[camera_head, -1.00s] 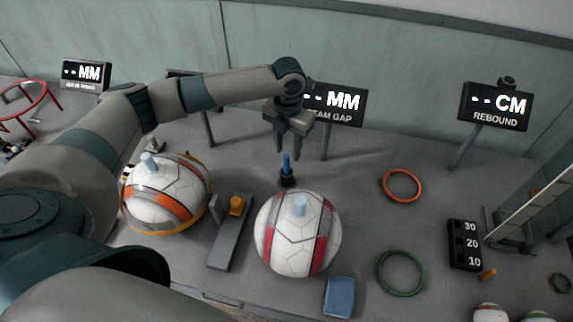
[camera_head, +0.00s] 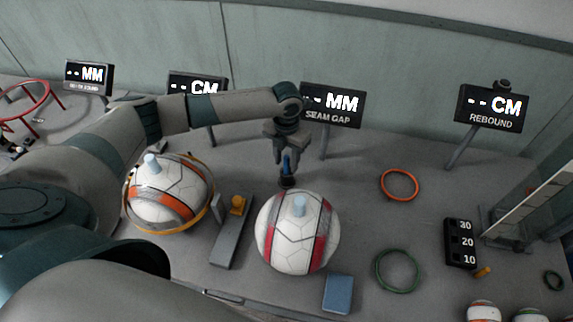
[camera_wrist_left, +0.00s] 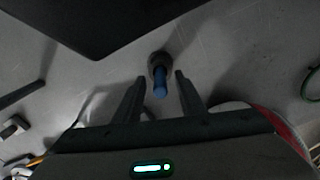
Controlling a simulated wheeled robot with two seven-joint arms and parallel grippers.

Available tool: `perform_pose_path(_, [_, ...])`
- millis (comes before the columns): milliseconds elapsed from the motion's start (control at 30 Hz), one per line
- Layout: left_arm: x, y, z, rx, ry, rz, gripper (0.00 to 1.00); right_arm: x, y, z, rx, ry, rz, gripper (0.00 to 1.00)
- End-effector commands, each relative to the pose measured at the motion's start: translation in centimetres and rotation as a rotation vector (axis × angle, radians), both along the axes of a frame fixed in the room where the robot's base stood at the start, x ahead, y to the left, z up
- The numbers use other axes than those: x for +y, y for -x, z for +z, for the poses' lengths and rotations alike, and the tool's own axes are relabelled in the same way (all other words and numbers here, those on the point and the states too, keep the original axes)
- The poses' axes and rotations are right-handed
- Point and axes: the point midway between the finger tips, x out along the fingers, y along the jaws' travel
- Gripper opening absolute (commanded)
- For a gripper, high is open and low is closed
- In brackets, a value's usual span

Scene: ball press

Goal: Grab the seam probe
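The seam probe (camera_head: 287,166) is a small blue rod standing upright in a dark round holder (camera_head: 287,182) on the table, behind the red-striped ball. My left gripper (camera_head: 290,168) has come down over it, pointing downward, with its fingers around the blue rod. In the left wrist view the fingers are apart, and the blue seam probe (camera_wrist_left: 160,82) stands in the gap between their tips, with space on both sides. My right gripper is in neither view.
The red-striped ball (camera_head: 297,250) stands close in front of the probe. An orange-striped ball (camera_head: 165,205) and a grey device with an orange knob (camera_head: 237,205) are to the left. The SEAM GAP display (camera_head: 331,105) stands behind. Table to the right is clear up to an orange ring (camera_head: 399,185).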

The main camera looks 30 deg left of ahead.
Motion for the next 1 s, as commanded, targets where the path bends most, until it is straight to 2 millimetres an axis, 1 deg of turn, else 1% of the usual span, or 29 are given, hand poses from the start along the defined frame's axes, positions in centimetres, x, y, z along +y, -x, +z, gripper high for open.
perform_pose_path(433, [-0.02,-0.02,-0.02,0.000,0.000,0.000,0.37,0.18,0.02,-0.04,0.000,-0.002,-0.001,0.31])
perform_pose_path(467, [-0.02,-0.02,-0.02,0.000,0.000,0.000,0.30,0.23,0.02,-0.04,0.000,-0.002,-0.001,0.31])
perform_pose_path(500, [-0.01,-0.02,-0.02,0.000,0.000,0.000,0.20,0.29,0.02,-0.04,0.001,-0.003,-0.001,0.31])
perform_pose_path(567, [-0.01,-0.02,-0.02,0.000,0.000,0.000,0.06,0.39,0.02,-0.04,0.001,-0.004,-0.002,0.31])
perform_pose_path(600, [-0.01,-0.02,-0.01,0.000,0.000,0.000,0.00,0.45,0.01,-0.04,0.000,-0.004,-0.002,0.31])
perform_pose_path(1000, [-0.04,-0.09,0.32,-0.002,0.001,0.000,0.00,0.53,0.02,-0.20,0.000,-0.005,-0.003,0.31])
